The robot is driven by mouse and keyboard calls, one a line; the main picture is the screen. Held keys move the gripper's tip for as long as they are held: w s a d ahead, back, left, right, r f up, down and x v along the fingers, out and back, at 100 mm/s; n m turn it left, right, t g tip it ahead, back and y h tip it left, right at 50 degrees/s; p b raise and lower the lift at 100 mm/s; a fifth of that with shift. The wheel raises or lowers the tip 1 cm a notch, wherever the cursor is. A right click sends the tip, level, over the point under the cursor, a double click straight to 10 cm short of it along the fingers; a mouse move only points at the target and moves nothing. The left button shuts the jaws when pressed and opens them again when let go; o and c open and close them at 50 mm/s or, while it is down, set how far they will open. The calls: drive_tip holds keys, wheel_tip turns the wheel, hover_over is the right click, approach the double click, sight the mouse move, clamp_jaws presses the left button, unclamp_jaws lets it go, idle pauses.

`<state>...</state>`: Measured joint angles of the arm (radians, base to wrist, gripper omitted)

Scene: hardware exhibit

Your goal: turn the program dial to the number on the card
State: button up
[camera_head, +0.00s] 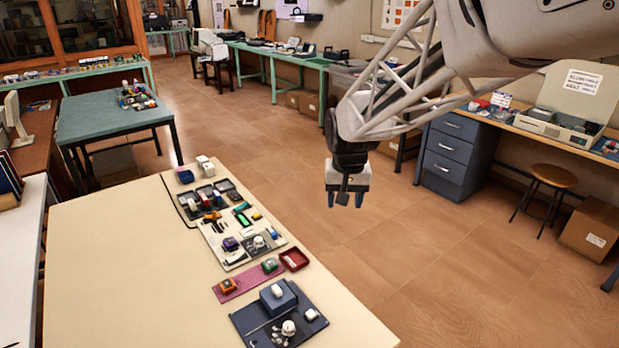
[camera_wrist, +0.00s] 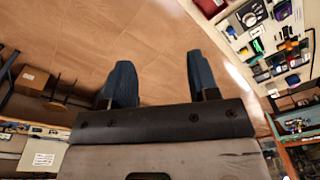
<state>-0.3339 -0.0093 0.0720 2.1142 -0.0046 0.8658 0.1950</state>
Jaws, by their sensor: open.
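My gripper (camera_head: 345,200) hangs open and empty over the floor, beyond the right edge of the cream table (camera_head: 130,270). In the wrist view its two blue fingers (camera_wrist: 160,75) are spread, with only floor between them. A round white knob-like part (camera_head: 288,328) is on a dark mat at the table's near right, well apart from my gripper. Another round pale dial-like part (camera_head: 259,242) is on a light board farther back. I cannot tell which is the program dial. I cannot make out a numbered card or any markings.
On the dark mat (camera_head: 252,318) stand a blue-grey box (camera_head: 277,298) and a small white block (camera_head: 311,315). A red tray (camera_head: 294,259) and a pink strip (camera_head: 240,283) lie behind. The table's left half is bare. A stool (camera_head: 548,182) and blue drawers (camera_head: 450,155) stand right.

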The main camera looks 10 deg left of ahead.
drive_tip(key=w+a+f, duration=0.4)
drive_tip(key=a, duration=0.2)
drive_tip(key=w+a+f, duration=0.4)
drive_tip(key=a, duration=0.3)
drive_tip(key=n+g, duration=0.1)
hover_over(258, 239)
wheel_tip(258, 239, down, 10)
drive_tip(key=shift+f, duration=0.15)
drive_tip(key=shift+f, duration=3.9)
drive_tip(key=shift+c, duration=0.2)
drive_tip(key=c, duration=0.9)
